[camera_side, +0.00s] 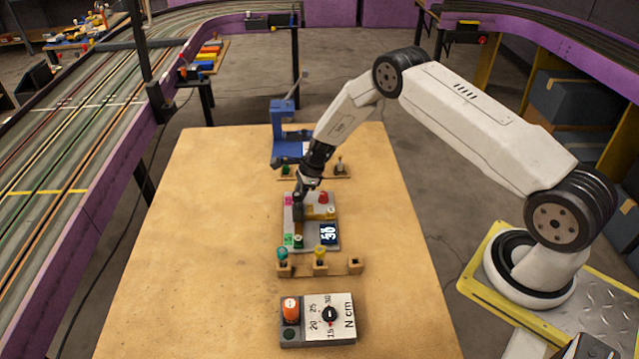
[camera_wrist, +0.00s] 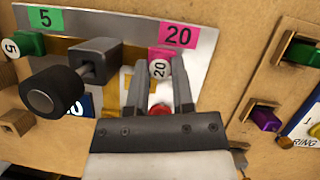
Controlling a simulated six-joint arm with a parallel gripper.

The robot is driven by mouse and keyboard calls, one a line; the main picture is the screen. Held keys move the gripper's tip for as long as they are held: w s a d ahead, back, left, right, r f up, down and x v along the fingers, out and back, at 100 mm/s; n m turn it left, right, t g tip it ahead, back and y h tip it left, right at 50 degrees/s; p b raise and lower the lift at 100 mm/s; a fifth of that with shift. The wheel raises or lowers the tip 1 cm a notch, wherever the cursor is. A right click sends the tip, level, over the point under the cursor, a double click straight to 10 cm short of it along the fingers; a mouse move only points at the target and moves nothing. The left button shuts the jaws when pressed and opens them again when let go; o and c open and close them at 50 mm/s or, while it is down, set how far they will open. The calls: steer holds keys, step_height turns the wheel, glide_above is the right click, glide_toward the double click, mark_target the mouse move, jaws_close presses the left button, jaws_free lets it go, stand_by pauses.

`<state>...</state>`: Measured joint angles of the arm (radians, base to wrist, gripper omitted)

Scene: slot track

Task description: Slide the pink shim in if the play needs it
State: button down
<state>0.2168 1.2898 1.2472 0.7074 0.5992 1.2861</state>
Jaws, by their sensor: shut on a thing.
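In the wrist view my gripper (camera_wrist: 160,75) is shut on the pink shim (camera_wrist: 158,53), whose white round end reads 20. The shim is next to the pink 20 label (camera_wrist: 178,34) on the grey plate of the fixture (camera_wrist: 120,25). I cannot tell how deep it sits in any slot. In the side view my gripper (camera_side: 300,194) is low over the fixture's left part and hides the shim. The fixture also has a red knob (camera_side: 323,197) and a dark display (camera_side: 328,234), whose digits I cannot read surely. A green piece marked 5 (camera_wrist: 22,44) is by the green 5 label (camera_wrist: 44,18).
A wooden rack (camera_side: 300,269) in front holds teal and yellow knobs. An N cm dial box (camera_side: 318,320) stands nearer the front edge. A blue device (camera_side: 285,140) stands behind. A black roller (camera_wrist: 55,92) is close beside my gripper. The table's left side is clear.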

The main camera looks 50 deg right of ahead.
steer(key=shift+s+a, duration=0.4)
steer(key=shift+c, duration=2.4)
jaws_free()
steer(key=shift+s, duration=0.1)
steer(key=shift+f, duration=0.1)
